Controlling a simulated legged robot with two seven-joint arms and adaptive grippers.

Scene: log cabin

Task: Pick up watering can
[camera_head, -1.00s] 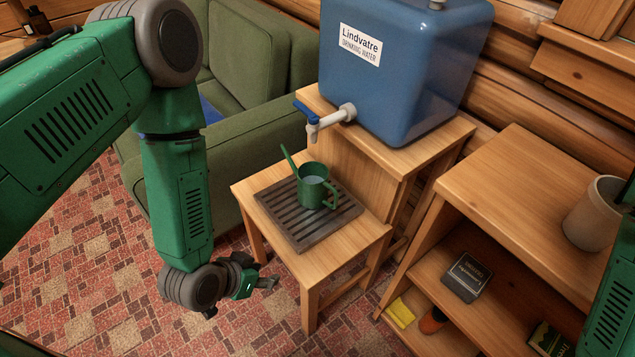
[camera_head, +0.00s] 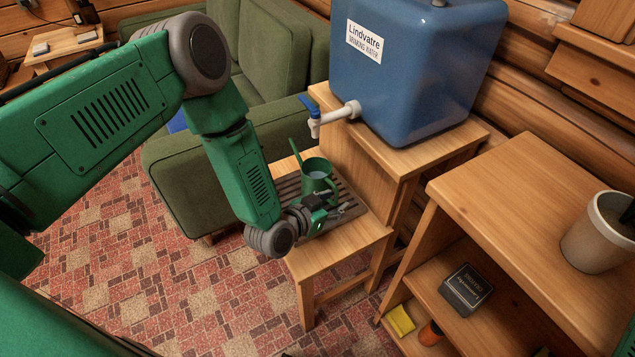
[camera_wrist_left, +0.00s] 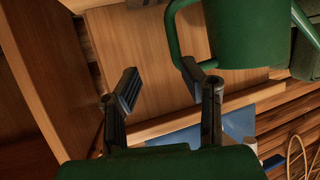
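The green watering can (camera_head: 317,174) stands upright on a dark slatted tray (camera_head: 351,206) on the small wooden stand (camera_head: 352,241), under the tap of the blue water tank. Its handle and body also show at the top of the left wrist view (camera_wrist_left: 247,32). My left gripper (camera_head: 334,205) is just in front of the can, over the tray. In the left wrist view its fingers (camera_wrist_left: 158,88) are spread apart with nothing between them. The right fingertip lies close to the can's handle; I cannot tell whether they touch. My right gripper is not in view.
The blue tank (camera_head: 417,75) stands on a higher wooden stand, its tap (camera_head: 334,115) projecting above the can. A wooden shelf (camera_head: 513,200) with a pot (camera_head: 597,240) is on the right. A green sofa (camera_head: 187,185) stands at left behind my arm.

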